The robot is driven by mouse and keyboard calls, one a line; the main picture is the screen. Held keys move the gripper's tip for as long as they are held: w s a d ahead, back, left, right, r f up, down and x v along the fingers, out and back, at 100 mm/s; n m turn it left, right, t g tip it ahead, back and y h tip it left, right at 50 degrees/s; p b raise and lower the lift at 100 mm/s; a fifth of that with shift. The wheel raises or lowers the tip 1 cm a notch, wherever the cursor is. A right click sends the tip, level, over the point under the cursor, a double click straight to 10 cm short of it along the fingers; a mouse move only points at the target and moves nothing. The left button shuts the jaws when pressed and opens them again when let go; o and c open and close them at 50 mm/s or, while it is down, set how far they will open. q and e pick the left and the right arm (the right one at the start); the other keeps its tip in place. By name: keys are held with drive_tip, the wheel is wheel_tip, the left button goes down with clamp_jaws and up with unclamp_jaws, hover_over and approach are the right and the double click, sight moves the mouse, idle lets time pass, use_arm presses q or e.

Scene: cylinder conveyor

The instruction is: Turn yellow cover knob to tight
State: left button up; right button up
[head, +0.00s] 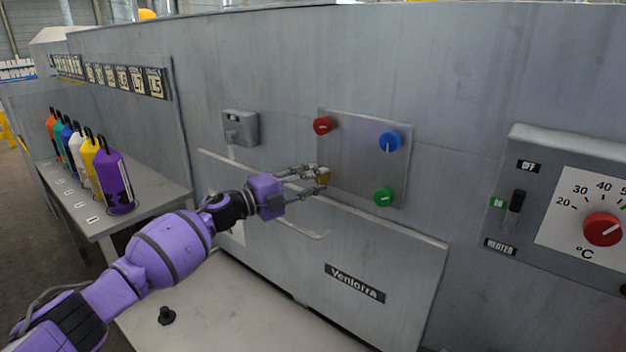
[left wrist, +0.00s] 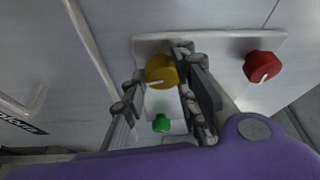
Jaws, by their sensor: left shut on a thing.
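The yellow cover knob (head: 322,177) sits at the lower left corner of a square grey cover plate (head: 352,150) on the machine wall. Most of it is hidden by my fingers in the head view. My left gripper (head: 320,180) has its two fingers around the knob, one on each side, and is shut on it. In the left wrist view, the yellow knob (left wrist: 161,70) shows between the fingers, with a white pointer mark near its lower edge. My right gripper is not in view.
The plate's other corners hold a red knob (head: 322,125), a blue knob (head: 389,141) and a green knob (head: 383,196). A bar handle (head: 312,236) runs just below my gripper. A heater panel (head: 560,200) is at right; several coloured bottles (head: 112,185) stand at left.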

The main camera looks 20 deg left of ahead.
use_arm(q)
drive_tip(key=shift+s+d+f+m+g, duration=0.15)
drive_tip(key=shift+f+m+g, duration=0.25)
drive_tip(key=shift+m, duration=0.2)
drive_tip(key=shift+f, duration=0.15)
drive_tip(key=o, duration=0.9)
drive_tip(key=shift+o, duration=0.6)
drive_tip(key=shift+r, duration=0.3)
drive_tip(key=shift+a, duration=0.2)
drive_tip(key=v, duration=1.1)
drive_tip(key=shift+s+a+r, duration=0.15)
drive_tip(key=shift+s, duration=0.25)
